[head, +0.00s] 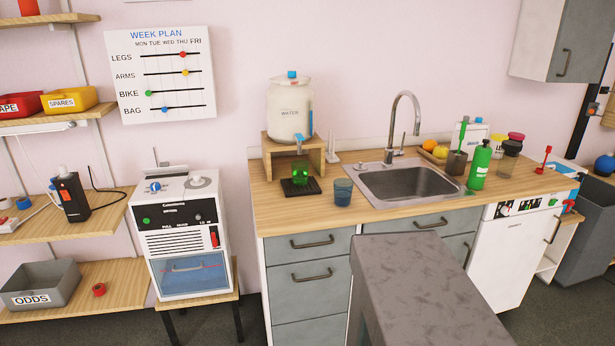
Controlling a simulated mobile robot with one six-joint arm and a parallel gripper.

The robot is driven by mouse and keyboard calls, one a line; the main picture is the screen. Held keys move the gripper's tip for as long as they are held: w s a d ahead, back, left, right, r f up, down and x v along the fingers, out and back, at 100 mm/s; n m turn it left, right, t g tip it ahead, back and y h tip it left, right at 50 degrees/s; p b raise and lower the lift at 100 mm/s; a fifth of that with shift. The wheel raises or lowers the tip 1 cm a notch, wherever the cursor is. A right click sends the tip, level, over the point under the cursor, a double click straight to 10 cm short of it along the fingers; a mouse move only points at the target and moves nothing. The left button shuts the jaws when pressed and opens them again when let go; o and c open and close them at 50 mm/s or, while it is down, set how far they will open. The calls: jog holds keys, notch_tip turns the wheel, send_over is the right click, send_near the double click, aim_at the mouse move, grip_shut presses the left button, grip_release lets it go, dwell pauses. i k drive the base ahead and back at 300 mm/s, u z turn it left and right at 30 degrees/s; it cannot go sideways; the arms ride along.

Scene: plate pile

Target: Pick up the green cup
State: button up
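The green cup (300,173) is see-through and stands on a black drip tray (301,187) on the wooden counter (290,221). It is under the tap of the white water dispenser (290,107), which sits on a wooden stand (275,147). A blue cup (343,191) stands to the right of the green cup, apart from it. My gripper is not in view.
A sink (410,180) with a tall tap (404,125) lies to the right. A green bottle (479,165) and several jars stand beyond it. A grey, mottled block (418,275) rises in the foreground. Some counter is clear in front of the cups.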

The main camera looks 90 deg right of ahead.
aim_at(300, 168)
jog(key=z, duration=0.3)
jog(key=k, duration=1.25)
jog(key=z, duration=0.75)
jog(key=k, duration=0.9)
jog(key=u, duration=0.15)
jog(key=i, duration=0.9)
jog(key=z, duration=0.05)
